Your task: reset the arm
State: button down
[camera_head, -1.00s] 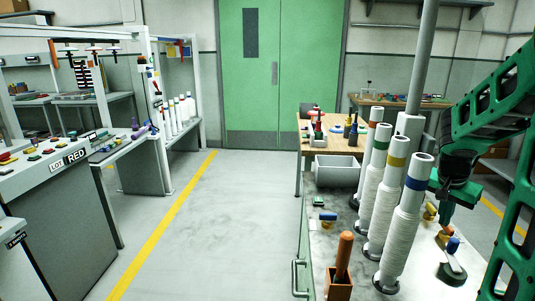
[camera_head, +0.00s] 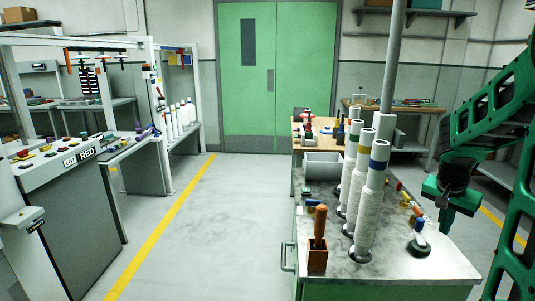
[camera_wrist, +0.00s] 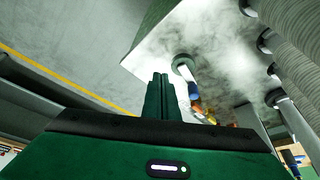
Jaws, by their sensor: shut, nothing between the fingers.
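My arm (camera_head: 495,110) is green and reaches in from the right edge of the head view. My gripper (camera_head: 443,221) points down beside the right side of the workbench (camera_head: 420,272). In the wrist view my gripper (camera_wrist: 161,88) shows its two green fingers together, with nothing between them. The workbench edge and its grey top (camera_wrist: 215,25) lie beyond the fingertips. In the head view the gripper appears apart from the things on the bench.
Tall white spools (camera_head: 366,210) stand on the bench, left of my gripper. A blue-handled tool on a dark round base (camera_head: 418,240) is nearest it. An orange-handled tool stands in a brown box (camera_head: 317,261). The floor aisle (camera_head: 220,220) at left is clear.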

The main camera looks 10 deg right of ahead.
jog(key=s+a+n+g+y, duration=0.1)
jog(key=s+a+n+y, duration=0.3)
jog(key=s+a, duration=1.5)
jog(key=s+n, duration=0.2)
jog(key=n, duration=0.1)
jog(key=shift+s+a+r+g, duration=0.15)
jog(key=shift+a+r+g, duration=0.15)
jog(key=shift+w+f, duration=0.25)
jog(key=shift+w, duration=0.35)
